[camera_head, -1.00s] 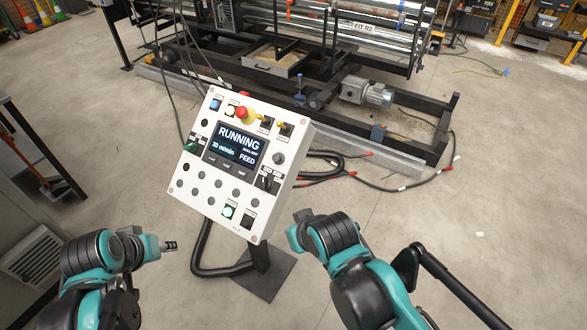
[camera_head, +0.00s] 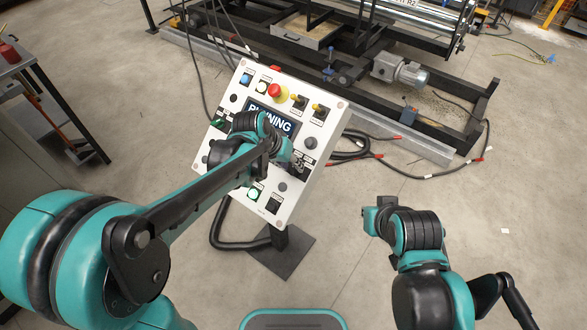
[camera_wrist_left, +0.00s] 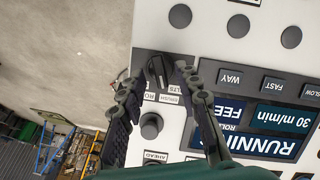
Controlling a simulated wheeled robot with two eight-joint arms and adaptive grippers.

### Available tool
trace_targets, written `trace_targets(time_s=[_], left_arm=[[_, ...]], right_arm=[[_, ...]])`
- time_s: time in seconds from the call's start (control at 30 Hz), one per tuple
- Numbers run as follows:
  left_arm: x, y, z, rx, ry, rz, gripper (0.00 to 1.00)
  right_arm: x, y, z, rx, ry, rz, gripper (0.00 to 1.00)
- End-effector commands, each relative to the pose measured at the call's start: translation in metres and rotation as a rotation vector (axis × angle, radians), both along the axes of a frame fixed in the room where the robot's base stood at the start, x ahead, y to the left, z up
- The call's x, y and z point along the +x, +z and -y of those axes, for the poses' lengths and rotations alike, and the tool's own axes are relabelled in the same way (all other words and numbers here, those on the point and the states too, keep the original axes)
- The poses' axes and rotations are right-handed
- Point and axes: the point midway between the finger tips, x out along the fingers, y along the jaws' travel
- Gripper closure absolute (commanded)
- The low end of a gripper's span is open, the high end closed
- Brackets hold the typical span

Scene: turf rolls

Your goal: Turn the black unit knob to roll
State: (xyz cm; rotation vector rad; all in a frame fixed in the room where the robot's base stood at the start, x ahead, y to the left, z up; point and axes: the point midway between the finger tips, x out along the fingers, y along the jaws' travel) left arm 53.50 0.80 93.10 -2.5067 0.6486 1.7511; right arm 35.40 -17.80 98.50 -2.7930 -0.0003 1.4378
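The black unit knob (camera_wrist_left: 158,68) is on the white control panel (camera_head: 336,110), in the left wrist view between my left gripper's fingertips. My left gripper (camera_wrist_left: 158,80) is open around the knob, one finger on each side, with small gaps showing. Whether either finger touches it is hard to tell. In the head view my left gripper (camera_head: 298,160) is at the panel's right side and largely covers the knob. The panel's screen (camera_wrist_left: 255,125) reads "RUNNING" and "30 m/min", upside down in the wrist view. My right arm's end is right of the panel; its fingers do not show.
A motor (camera_head: 400,72) and machine frame stand behind. Black hoses lie right of the panel.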

Motion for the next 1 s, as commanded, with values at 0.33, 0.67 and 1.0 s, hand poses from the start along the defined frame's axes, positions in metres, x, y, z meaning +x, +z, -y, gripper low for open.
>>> trace_targets(time_s=[0.33,0.67,1.0], left_arm=[[0.0042,-0.0126,0.0046,0.0,0.001,0.0,0.67],[0.0042,-0.0125,0.0046,0.001,0.001,0.0,1.0],[0.0038,-0.0125,0.0051,0.018,-0.026,0.013,1.0]], right_arm=[[0.0001,-0.0056,0.0001,0.0,0.0,0.0,1.0],[0.0001,-0.0056,0.0001,0.0,0.0,0.0,1.0],[0.0,-0.004,0.0001,0.0,0.0,0.0,1.0]])
